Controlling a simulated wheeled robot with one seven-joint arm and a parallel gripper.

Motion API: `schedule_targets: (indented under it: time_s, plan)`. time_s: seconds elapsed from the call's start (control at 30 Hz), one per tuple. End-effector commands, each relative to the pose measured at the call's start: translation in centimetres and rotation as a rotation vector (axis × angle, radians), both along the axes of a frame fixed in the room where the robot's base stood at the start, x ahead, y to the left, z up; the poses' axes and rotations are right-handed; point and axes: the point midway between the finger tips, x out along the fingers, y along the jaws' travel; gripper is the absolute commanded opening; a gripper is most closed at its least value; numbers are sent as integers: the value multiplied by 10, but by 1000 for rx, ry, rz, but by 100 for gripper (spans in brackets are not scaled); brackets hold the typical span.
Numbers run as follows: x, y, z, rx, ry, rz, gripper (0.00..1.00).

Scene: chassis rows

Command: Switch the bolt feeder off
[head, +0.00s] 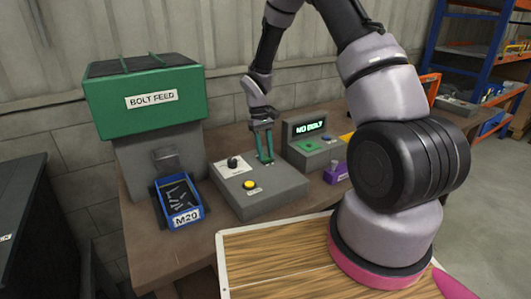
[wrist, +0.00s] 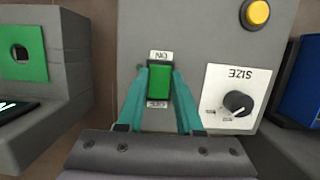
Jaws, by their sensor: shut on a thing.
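The bolt feeder (head: 148,120) is a green-topped grey machine at the left of the bench, labelled BOLT FEED. A grey control box (head: 262,203) stands to its right. In the wrist view a green rocker switch (wrist: 160,82) sits on the box, with an ON label (wrist: 160,56) at its far end and a partly covered OFF label (wrist: 158,104) at its near end. My gripper (head: 265,160) points down onto the box. Its teal fingers (wrist: 161,74) are closed against both sides of the switch. Which way the rocker is tipped is hard to tell.
The box also carries a yellow button (head: 250,185) and a black SIZE knob (head: 232,162). A unit with a NO BOLT display (head: 310,127) and a purple block (head: 336,173) stand right.

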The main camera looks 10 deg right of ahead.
Motion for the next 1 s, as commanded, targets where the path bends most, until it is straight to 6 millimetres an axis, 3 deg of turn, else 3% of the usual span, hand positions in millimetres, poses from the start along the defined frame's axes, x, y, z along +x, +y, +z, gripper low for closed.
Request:
schedule_targets:
  time_s: [0.07, 0.1, 0.17, 0.57, 1.0]
  plan:
    - [0, 0, 0, 0, -1, -1, 0]
    - [0, 0, 0, 0, -1, -1, 43]
    - [0, 0, 0, 0, -1, -1, 65]
    - [2, 0, 6, 1, -3, -1, 65]
    - [21, 7, 82, 1, -5, -1, 65]
